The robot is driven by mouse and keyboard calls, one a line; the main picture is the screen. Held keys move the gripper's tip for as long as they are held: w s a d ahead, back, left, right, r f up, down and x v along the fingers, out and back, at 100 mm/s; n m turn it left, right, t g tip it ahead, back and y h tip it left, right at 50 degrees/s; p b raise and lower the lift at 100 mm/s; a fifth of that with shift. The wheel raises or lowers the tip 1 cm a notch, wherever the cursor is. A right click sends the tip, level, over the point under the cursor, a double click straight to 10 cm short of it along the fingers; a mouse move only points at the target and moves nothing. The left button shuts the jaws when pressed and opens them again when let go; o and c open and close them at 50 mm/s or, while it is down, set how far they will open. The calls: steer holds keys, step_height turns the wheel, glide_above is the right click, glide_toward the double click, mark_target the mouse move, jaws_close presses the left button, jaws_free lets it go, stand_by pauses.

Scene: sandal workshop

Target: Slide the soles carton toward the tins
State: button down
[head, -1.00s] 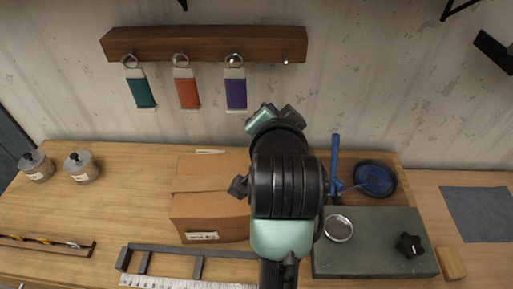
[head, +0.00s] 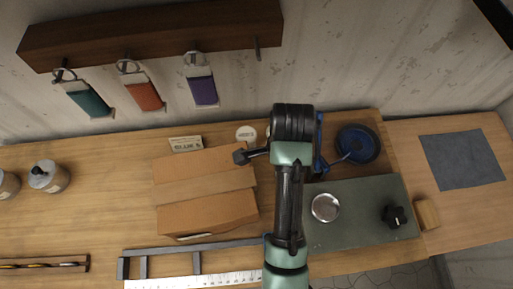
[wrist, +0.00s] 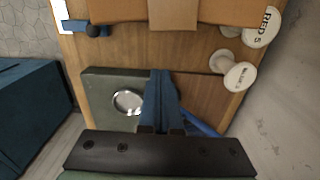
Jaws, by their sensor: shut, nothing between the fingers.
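The brown soles carton (head: 205,187) lies on the wooden bench left of my arm in the head view. Part of it also shows at the top of the wrist view (wrist: 172,12). Two grey lidded containers (head: 48,177), which look like the tins, stand at the far left; the left one is partly cut off. My gripper (wrist: 161,76) is shut and empty in the wrist view, apart from the carton. In the head view, my arm hides the gripper.
A metal frame and ruler (head: 215,280) lie before the carton. White labelled spools (wrist: 238,75) stand nearby. Bench between carton and containers is clear.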

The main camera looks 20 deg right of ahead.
steer(key=f, duration=0.9)
steer(key=shift+s+f, duration=0.3)
steer(key=shift+f, duration=0.05)
steer(key=a+p, duration=0.1)
steer(key=w+a+p, duration=0.1)
steer(key=a, duration=0.1)
steer(key=shift+a+r, duration=0.15)
steer(key=shift+r, duration=0.05)
steer(key=shift+w+a+f, duration=0.1)
steer(key=shift+w+a, duration=0.05)
steer(key=shift+a, duration=0.1)
steer(key=w+a, duration=0.2)
steer(key=a, duration=0.7)
steer(key=w+a+b, duration=0.1)
steer(key=w+a, duration=0.2)
steer(key=a, duration=0.6)
steer(key=w+a+b, duration=0.1)
steer(key=w+a, duration=0.2)
steer(key=a, duration=0.6)
steer(key=shift+w+a, duration=0.15)
steer(key=shift+w, duration=0.1)
